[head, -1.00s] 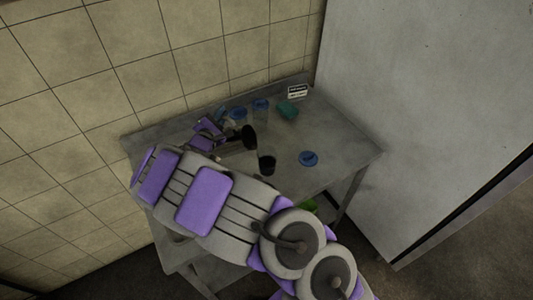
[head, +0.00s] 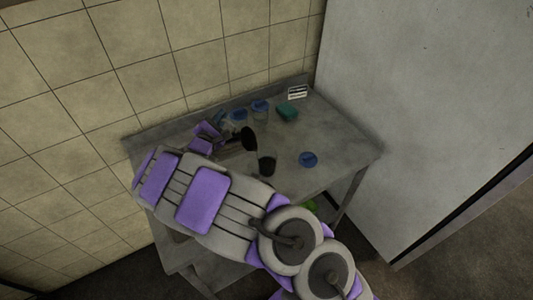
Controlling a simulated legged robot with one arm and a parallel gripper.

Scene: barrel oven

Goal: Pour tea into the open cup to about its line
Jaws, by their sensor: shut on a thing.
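My gripper (head: 221,139) is over the left part of the grey metal table (head: 335,140). It is shut on a dark vessel (head: 247,138), which is tilted with its wide dark end to the right. The open cup (head: 267,166) stands on the table just right of and nearer than that end; it looks dark inside. Its line and its exact level are too small to make out, and I cannot tell whether tea is flowing. A blue lid (head: 308,159) lies flat to the right of the cup. My arm hides the table's near left part.
Two clear cups with blue lids stand at the back, one left (head: 239,117) and one right (head: 260,108). A teal block (head: 288,113) and a small white sign (head: 298,92) are at the back right. A tiled wall is behind; the table's right side is mostly clear.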

